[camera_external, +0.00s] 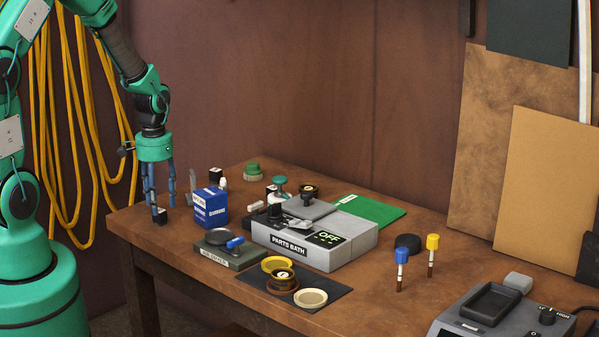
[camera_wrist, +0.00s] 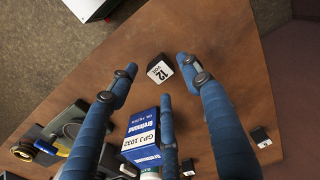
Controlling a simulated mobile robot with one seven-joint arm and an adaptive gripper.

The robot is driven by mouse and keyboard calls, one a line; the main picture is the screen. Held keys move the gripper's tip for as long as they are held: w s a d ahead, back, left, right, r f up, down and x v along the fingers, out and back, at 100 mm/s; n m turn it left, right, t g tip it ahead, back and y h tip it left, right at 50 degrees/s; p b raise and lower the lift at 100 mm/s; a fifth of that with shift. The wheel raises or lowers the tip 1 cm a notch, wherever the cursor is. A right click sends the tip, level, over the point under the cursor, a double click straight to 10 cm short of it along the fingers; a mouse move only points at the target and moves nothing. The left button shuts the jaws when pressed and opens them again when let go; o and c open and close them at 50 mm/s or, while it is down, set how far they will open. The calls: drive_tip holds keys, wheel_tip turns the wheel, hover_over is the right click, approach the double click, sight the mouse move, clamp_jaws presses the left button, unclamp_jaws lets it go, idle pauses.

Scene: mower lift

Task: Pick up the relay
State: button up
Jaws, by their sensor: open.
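A small black cube (camera_wrist: 160,69) with a white "12 VDC" label, which looks like the relay, lies near the table corner in the wrist view. In the external view the black cube (camera_external: 160,216) sits near the table's left edge, just under the fingertips. My gripper (camera_external: 161,203) points straight down there, its blue fingers spread. In the wrist view my gripper (camera_wrist: 157,66) is open and empty, with the cube showing between its fingertips. I cannot tell whether any finger touches it.
A blue box (camera_external: 210,208) stands close to the right of my gripper. Another black cube (camera_external: 215,175) is behind it. The air meter (camera_external: 230,255) and grey parts bath (camera_external: 315,240) are further right. The table edge (camera_wrist: 125,38) is near the cube.

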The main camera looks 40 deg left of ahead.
sight(159, 210)
drive_tip(key=shift+f+b, duration=0.35)
drive_tip(key=shift+f, duration=1.4)
drive_tip(key=shift+c, duration=0.2)
drive_tip(key=c, duration=1.1)
